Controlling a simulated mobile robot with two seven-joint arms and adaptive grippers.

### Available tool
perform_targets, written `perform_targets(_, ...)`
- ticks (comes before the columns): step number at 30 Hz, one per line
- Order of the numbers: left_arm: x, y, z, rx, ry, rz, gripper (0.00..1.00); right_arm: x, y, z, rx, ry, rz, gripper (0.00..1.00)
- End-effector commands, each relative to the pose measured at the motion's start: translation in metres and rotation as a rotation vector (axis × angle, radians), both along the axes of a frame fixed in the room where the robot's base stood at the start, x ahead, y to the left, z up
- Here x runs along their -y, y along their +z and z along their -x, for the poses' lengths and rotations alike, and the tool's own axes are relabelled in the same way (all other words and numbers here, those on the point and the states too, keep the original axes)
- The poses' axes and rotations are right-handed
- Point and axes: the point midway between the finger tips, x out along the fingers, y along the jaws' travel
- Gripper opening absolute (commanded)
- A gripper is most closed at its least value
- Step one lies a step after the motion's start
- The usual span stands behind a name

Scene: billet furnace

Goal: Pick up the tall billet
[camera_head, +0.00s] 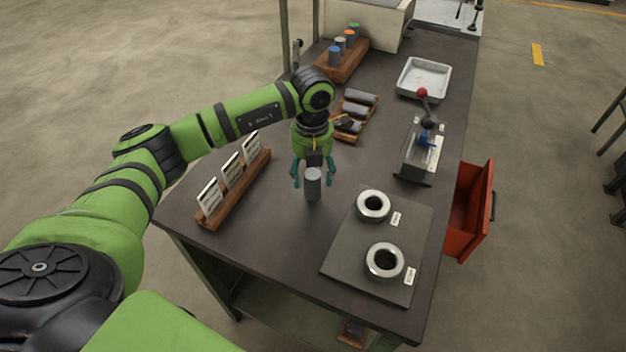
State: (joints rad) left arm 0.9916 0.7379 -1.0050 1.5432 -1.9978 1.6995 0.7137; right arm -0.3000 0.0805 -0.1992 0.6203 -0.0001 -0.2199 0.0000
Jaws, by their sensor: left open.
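A grey cylindrical billet (313,186) stands upright on the dark workbench (290,250), near the middle of its front part. My left gripper (313,183) is open, pointing down over it, with one teal finger on each side of the billet. I cannot tell whether the fingers touch it. Several grey cylinders (361,97) lie on their sides in a wooden rack (345,134) behind the gripper, partly hidden by my left arm. My right gripper is not in view.
A wooden card holder (236,190) stands left of the billet. A dark plate (350,257) with two metal rings is at the right. Behind are a vise-like fixture (417,160), a white tray (424,78) and a block with coloured-top cylinders (341,62). A red drawer (466,215) hangs open.

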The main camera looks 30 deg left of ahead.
Motion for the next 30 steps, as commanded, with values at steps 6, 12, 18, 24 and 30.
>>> perform_targets(6, 0.002, -0.029, 0.002, -0.004, -0.001, 0.001, 0.66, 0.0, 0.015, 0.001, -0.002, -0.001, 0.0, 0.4)
perform_targets(12, 0.002, -0.036, 0.001, 0.0, -0.002, 0.002, 0.66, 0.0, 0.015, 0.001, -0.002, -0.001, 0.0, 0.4)
perform_targets(18, 0.002, -0.035, 0.001, 0.0, -0.002, 0.003, 0.26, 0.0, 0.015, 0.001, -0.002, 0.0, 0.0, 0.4)
perform_targets(24, 0.002, -0.033, 0.0, 0.004, -0.002, 0.005, 0.0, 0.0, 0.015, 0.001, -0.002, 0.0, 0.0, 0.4)
perform_targets(30, 0.002, -0.033, 0.0, 0.004, -0.002, 0.005, 0.0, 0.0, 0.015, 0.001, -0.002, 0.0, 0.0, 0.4)
